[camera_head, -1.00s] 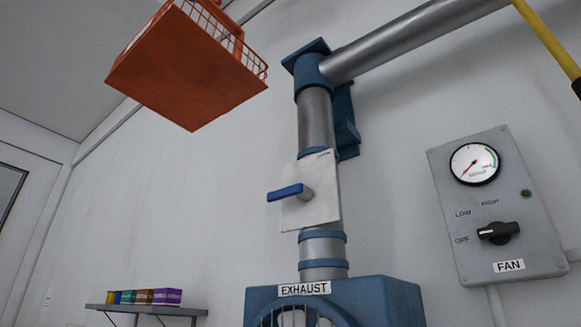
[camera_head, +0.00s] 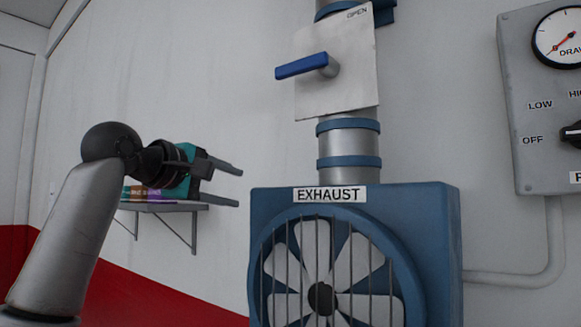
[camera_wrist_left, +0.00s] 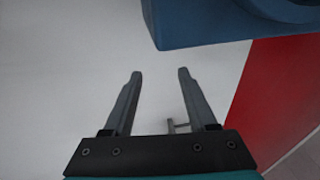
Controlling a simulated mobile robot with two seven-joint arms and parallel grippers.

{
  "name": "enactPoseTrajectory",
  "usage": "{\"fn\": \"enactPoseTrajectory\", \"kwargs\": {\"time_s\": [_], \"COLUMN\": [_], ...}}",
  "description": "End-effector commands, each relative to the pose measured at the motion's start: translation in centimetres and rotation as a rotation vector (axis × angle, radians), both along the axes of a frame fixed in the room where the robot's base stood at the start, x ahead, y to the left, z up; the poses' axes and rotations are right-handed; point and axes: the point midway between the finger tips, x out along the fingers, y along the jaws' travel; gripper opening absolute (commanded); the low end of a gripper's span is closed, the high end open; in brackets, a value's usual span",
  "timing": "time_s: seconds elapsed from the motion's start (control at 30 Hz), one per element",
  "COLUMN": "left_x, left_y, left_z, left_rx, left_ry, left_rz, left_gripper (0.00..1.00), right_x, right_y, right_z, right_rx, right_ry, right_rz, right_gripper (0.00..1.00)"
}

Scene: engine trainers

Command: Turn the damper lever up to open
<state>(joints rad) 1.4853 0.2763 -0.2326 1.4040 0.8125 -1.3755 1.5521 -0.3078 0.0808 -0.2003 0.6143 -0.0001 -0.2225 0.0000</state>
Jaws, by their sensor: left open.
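The damper lever (camera_head: 303,67) has a blue handle that points left, about level, from a grey hub on a white plate (camera_head: 350,88). The word OPEN is printed at the plate's top right corner. The plate is on the vertical duct above the blue exhaust fan housing (camera_head: 440,240). My left gripper (camera_head: 238,186) is open and empty, left of the housing and below and left of the lever, apart from both. In the left wrist view its two fingers (camera_wrist_left: 160,75) stand apart with pale wall between them. My right gripper is not in view.
A grey fan control box (camera_head: 520,100) with a gauge hangs on the right. A wall shelf (camera_head: 190,207) with small boxes is behind my left gripper. A pipe (camera_head: 520,278) runs right of the housing. The wall between my gripper and the lever is clear.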

Motion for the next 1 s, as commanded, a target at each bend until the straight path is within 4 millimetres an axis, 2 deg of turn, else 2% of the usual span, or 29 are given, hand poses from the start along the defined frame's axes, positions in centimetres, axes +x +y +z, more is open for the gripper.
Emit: {"fn": "enactPoseTrajectory", "kwargs": {"time_s": [0.03, 0.1, 0.2, 0.3, 0.43, 0.53, 0.63, 1.0], "left_x": [-3.0, -6.7, -11.6, -15.4, -18.2, -18.7, -18.0, -11.7], "left_y": [-0.4, -0.9, -1.5, -1.9, -2.1, -2.4, -3.0, -7.5], "left_z": [4.9, 9.3, 13.8, 16.6, 18.3, 18.7, 18.8, 18.9], "left_rx": [-0.022, -0.051, -0.076, -0.091, -0.100, -0.101, -0.102, -0.101], "left_ry": [-0.039, -0.066, -0.093, -0.111, -0.122, -0.123, -0.121, -0.119], "left_rz": [-0.018, -0.043, -0.071, -0.089, -0.099, -0.102, -0.103, -0.103], "left_gripper": [0.57, 0.57, 0.57, 0.57, 0.57, 0.57, 0.57, 0.57], "right_x": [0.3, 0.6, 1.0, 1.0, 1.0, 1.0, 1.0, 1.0], "right_y": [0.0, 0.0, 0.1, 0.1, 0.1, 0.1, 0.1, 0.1], "right_z": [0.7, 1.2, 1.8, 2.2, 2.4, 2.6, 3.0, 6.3], "right_rx": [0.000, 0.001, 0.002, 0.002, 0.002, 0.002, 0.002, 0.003], "right_ry": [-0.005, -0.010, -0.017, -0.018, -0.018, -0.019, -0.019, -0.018], "right_rz": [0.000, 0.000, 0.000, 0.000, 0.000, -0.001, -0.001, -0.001], "right_gripper": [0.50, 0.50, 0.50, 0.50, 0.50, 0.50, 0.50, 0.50]}}
